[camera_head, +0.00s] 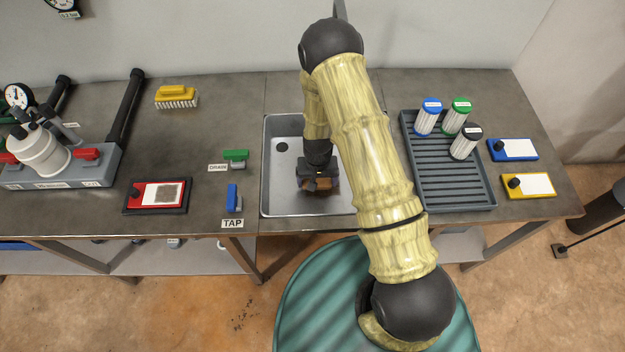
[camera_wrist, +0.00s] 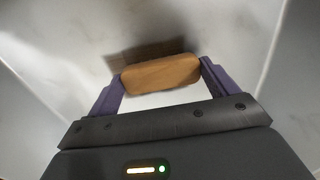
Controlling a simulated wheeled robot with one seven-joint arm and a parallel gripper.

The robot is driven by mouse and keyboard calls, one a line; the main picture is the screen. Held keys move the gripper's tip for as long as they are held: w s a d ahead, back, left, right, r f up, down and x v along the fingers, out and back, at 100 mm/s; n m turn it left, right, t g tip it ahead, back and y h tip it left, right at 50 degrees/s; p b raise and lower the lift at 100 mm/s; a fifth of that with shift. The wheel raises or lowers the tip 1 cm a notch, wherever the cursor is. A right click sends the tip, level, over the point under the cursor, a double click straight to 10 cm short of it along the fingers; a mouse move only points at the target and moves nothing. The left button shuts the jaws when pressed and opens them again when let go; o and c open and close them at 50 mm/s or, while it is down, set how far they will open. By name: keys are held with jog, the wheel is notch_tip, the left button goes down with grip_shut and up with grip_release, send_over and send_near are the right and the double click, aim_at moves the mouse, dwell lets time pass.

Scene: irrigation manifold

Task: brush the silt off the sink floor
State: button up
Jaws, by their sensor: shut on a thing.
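The metal sink (camera_head: 283,185) is set into the middle of the bench, with a dark round drain hole (camera_head: 282,147) at its back left. My gripper (camera_head: 319,180) is down inside the sink. In the wrist view my gripper (camera_wrist: 162,80) is shut on a block-shaped brush with a tan wooden back (camera_wrist: 160,73). The brush's bristle side is hidden from view, and a shadow lies beside it on the sink floor (camera_wrist: 200,25). I cannot make out silt on the visible sink floor. My arm hides the right part of the sink.
A yellow brush (camera_head: 176,96) lies at the back left. The green drain handle (camera_head: 236,155) and blue tap handle (camera_head: 233,198) stand left of the sink. A ribbed rack (camera_head: 450,185) with three capped cartridges stands to the right. A red-framed card (camera_head: 157,195) lies at the left.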

aim_at(329, 182)
jog(key=shift+s+d+f, duration=0.1)
jog(key=shift+d+f, duration=0.05)
jog(key=shift+d, duration=1.65)
jog(key=shift+s+d, duration=0.1)
jog(key=shift+d, duration=0.55)
jog(key=shift+s+d+r, duration=0.1)
jog(key=shift+d+r, duration=0.15)
jog(key=shift+d, duration=0.3)
jog(key=shift+s+d+r, duration=0.1)
jog(key=shift+d+r, duration=0.15)
jog(key=shift+d, duration=0.25)
jog(key=shift+w+d+f, duration=0.1)
jog(key=shift+d, duration=0.5)
jog(key=shift+w+a+f+b, duration=0.15)
jog(key=shift+w+a+b, duration=0.05)
jog(key=shift+w+b, duration=0.15)
